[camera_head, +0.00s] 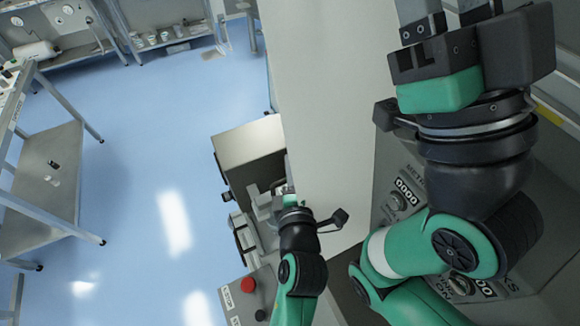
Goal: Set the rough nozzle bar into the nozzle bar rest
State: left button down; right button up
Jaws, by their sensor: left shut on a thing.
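My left gripper (284,190) is low in the middle of the head view, beside the edge of a tall pale panel. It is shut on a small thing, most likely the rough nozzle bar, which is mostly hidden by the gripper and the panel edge. Light grey metal parts (262,208) lie just left of the gripper; I cannot tell whether the nozzle bar rest is among them. My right gripper (428,32) is large and close at the upper right, away from those parts. Its fingers are partly out of the picture, and I see nothing clearly held.
The pale panel (330,110) stands between the two grippers. A metal box (246,146) and a control box with a red button (248,285) are near my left arm. A dial panel (402,192) is beside my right arm. Blue floor and a steel table (50,175) lie left.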

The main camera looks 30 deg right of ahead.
pick_arm(q)
jog(key=shift+b, duration=0.35)
dwell(1.1)
jog(key=shift+f+b, duration=0.1)
jog(key=shift+b, duration=0.35)
jog(key=shift+f+b, duration=0.3)
jog(key=shift+f+b, duration=0.9)
jog(key=c, duration=0.8)
grip_release()
jog(key=shift+c, duration=0.2)
jog(key=shift+f, duration=0.1)
